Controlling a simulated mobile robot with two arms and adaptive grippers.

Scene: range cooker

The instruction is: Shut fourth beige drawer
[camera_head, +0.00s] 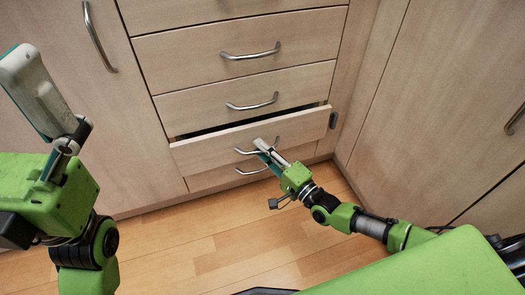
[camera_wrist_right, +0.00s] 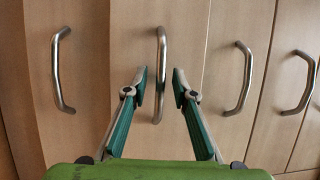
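The fourth beige drawer (camera_head: 205,152) stands partly pulled out in the head view, with a dark gap above its front. Its curved metal handle (camera_wrist_right: 162,60) shows in the right wrist view. My right gripper (camera_head: 262,147) is at this handle. In the right wrist view the two fingertips (camera_wrist_right: 159,80) are apart, one on each side of the handle, with visible space around it. My left gripper (camera_head: 35,85) is raised at the left of the head view, away from the drawers. Its fingers overlap there, so its opening is unclear.
Shut drawers (camera_head: 180,108) lie above the fourth one, and a bottom drawer (camera_head: 205,181) lies below it. A cabinet door (camera_head: 75,110) is on the left. More cabinet fronts (camera_head: 440,100) stand at an angle on the right. The wooden floor (camera_head: 215,245) in front is clear.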

